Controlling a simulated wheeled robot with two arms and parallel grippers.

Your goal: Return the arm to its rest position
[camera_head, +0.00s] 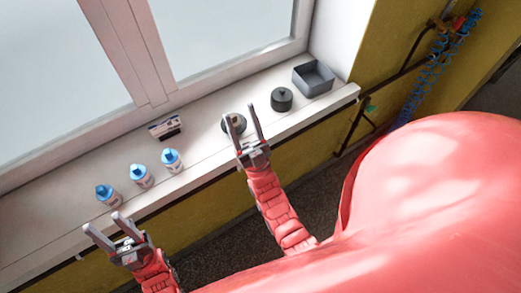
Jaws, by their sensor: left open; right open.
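My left gripper (108,230) is open and empty at the lower left, by the front edge of the white sill (215,145). My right gripper (240,124) is open, its fingers reaching over the sill. In the picture its fingers overlap a dark round object (229,124), which is partly hidden; I cannot tell whether they touch it. My red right arm runs from the lower middle up to that gripper.
Several white bottles with blue caps (141,176) stand on the sill at the left. A small dark-and-white block (165,128) lies behind them. A dark round container (281,99) and an open grey box (313,78) stand at the right. Pipes and a blue coiled hose (437,65) are on the yellow wall.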

